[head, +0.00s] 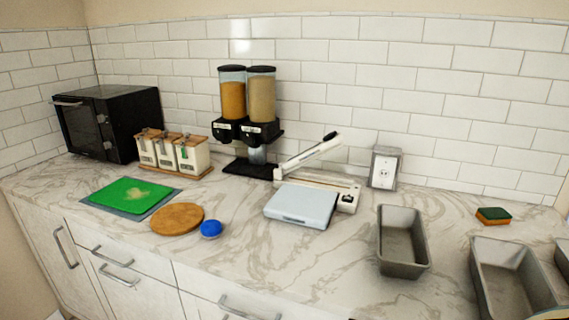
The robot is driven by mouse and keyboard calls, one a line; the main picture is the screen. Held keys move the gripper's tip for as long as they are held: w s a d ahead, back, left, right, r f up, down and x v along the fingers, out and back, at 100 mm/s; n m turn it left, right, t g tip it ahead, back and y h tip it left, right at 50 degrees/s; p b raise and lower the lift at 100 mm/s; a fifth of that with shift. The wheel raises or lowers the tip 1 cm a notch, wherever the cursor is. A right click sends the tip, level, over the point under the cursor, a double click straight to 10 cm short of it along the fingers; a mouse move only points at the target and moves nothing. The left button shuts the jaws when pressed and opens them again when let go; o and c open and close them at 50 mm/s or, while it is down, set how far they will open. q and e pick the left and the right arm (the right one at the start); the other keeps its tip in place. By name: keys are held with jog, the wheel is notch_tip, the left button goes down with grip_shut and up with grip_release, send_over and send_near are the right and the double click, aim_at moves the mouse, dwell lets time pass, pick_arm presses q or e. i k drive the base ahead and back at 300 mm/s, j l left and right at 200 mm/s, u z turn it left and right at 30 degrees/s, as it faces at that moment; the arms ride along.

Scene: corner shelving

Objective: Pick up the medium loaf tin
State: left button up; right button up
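A grey metal loaf tin (388,257) stands upright and empty on the marble counter, right of centre. A second grey loaf tin (486,286), which looks larger, stands to its right near the bottom right corner, its lower end cut off by the frame. Part of another object (563,254) shows at the right edge, too cropped to identify. I cannot tell for certain which tin is the medium one. Neither of my grippers is in view.
A sponge (493,216) lies behind the tins. A cereal dispenser (246,130), round board (177,218), blue lid (210,229) and microwave (108,122) stand farther left.

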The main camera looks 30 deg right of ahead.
aim_at(403, 251)
jog(key=j+z, duration=0.1)
jog(key=z, duration=0.3)
jog(key=i+j+z, duration=0.1)
jog(key=z, duration=0.3)
jog(key=j+z, duration=0.15)
jog(key=z, duration=0.3)
jog(key=i+j+z, duration=0.1)
jog(key=z, duration=0.3)
